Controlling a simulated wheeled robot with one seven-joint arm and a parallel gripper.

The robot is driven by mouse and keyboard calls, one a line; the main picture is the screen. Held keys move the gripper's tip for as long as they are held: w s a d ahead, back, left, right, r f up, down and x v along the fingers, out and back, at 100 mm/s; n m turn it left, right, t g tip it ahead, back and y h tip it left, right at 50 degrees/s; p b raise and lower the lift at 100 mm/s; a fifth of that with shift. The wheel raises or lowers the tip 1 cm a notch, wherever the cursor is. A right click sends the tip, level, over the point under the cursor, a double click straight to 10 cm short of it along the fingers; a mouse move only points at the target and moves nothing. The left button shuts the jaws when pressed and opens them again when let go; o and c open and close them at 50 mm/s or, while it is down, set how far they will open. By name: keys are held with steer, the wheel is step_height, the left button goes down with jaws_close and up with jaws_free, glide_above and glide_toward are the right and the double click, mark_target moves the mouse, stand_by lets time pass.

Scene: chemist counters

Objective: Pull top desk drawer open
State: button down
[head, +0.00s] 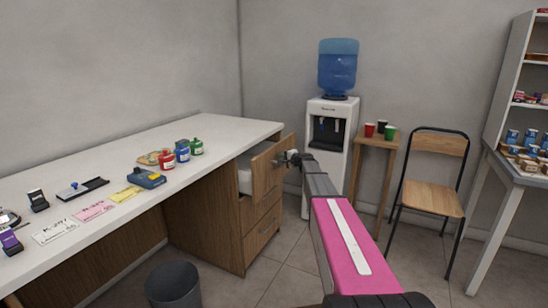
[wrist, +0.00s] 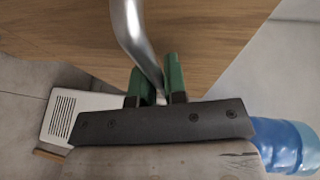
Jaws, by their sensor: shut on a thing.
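The desk (head: 215,130) has a white top and a brown wooden drawer stack at its right end. The top drawer (head: 268,168) stands partly open, with its white inside showing behind the wooden front. My gripper (head: 291,157) is at the upper part of that drawer front. In the wrist view, the green fingers of my gripper (wrist: 158,85) are shut on the curved metal drawer handle (wrist: 132,30). The wooden drawer front (wrist: 210,40) fills the upper part of that view. The lower drawers (head: 262,225) are closed.
A water cooler (head: 326,140) and a small wooden stand (head: 375,146) with cups are behind my arm. A chair (head: 433,190) and a shelf unit (head: 515,165) stand at right. A grey bin (head: 173,286) is in front of the desk. Bottles and cards lie on the desktop.

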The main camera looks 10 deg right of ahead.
steer(key=s+d, duration=0.7)
steer(key=d, duration=0.3)
steer(key=s+d, duration=0.8)
steer(key=d, duration=0.2)
steer(key=shift+d, duration=0.35)
steer(key=c, duration=1.5)
jaws_free()
steer(key=shift+o, duration=0.2)
steer(key=v, duration=1.1)
